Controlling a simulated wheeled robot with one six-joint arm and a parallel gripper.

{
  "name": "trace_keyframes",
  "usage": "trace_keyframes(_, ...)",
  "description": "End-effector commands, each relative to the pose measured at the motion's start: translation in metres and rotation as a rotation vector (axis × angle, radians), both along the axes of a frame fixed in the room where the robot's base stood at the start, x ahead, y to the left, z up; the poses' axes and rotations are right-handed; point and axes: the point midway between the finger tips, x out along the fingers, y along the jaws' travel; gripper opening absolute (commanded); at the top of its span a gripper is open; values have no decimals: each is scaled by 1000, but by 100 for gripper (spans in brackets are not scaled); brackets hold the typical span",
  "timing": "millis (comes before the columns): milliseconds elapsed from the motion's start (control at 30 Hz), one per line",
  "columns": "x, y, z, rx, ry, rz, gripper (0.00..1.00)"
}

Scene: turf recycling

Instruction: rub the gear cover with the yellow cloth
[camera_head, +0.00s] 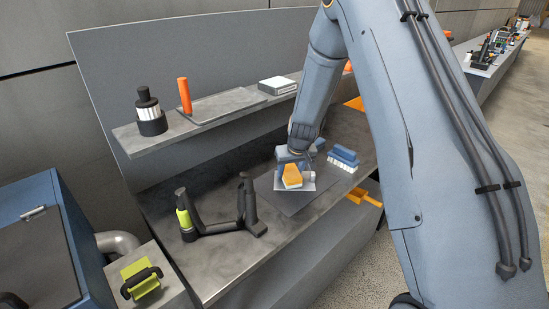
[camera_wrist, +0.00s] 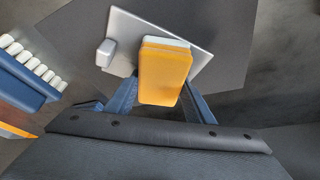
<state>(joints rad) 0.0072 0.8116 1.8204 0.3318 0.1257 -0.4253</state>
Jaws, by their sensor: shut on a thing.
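The yellow cloth appears as a thick yellow-orange pad with a pale layer at its far edge, seen in the head view (camera_head: 292,175) and the wrist view (camera_wrist: 165,75). My gripper (camera_wrist: 160,98) is shut on it, with a blue finger on each side; it also shows in the head view (camera_head: 294,160). A flat silver plate with a small raised grey block, which I take as the gear cover (camera_wrist: 199,33), lies under the pad, partly hidden by it; its pale edge shows in the head view (camera_head: 308,186). I cannot tell whether pad and plate touch.
A dark mat (camera_head: 290,206) lies beneath the plate on the grey bench. A blue brush with white bristles (camera_head: 343,157) is just right of it. A black stand with a green part (camera_head: 188,220) is to the left. A shelf (camera_head: 222,118) runs behind, holding several items.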

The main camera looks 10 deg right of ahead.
Motion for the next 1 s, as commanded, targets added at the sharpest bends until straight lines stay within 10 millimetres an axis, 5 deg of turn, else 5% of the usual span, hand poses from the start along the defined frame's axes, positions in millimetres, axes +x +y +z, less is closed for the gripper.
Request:
trace_keyframes(133,0,-8,-2,1,0,4,27)
trace_keyframes(267,-1,-7,28,-3,-3,5,27)
trace_keyframes(1000,-1,-7,81,-1,0,3,27)
